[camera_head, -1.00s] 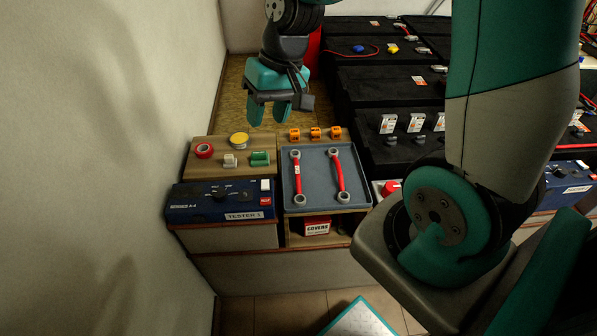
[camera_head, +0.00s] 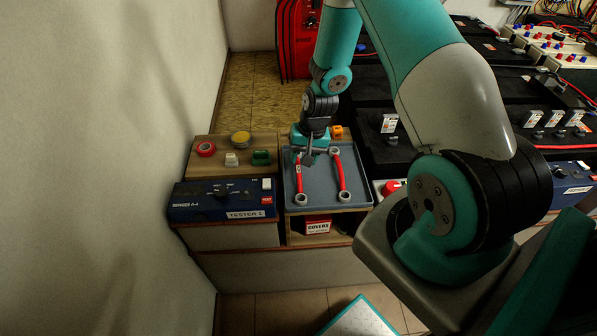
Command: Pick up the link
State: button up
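Two red links with grey ring ends lie in the blue-grey tray (camera_head: 320,198). The left link (camera_head: 299,180) has a white label and the right link (camera_head: 341,176) lies parallel to it. My gripper (camera_head: 307,160) is over the far left part of the tray, at the far end of the left link. It hides that link's far ring. The fingers are small and dark here, so I cannot tell whether they are open or shut, or touching the link.
A wooden board left of the tray holds red tape (camera_head: 205,149), a yellow roll (camera_head: 240,138), a white piece (camera_head: 231,159) and a green piece (camera_head: 261,158). A blue tester (camera_head: 221,200) stands in front. Black batteries (camera_head: 395,158) are to the right. An orange clip (camera_head: 337,131) is behind the tray.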

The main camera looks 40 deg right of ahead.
aim_at(299, 170)
jog(key=shift+w+a+f+p, duration=0.15)
jog(key=shift+f, duration=0.85)
jog(key=shift+w+a+f+p, duration=0.1)
jog(key=shift+a+f+p, duration=0.1)
jog(key=shift+f, duration=0.75)
jog(key=shift+w+a+f+p, duration=0.1)
jog(key=shift+w+f+p, duration=0.05)
jog(key=shift+f, duration=0.85)
grip_shut()
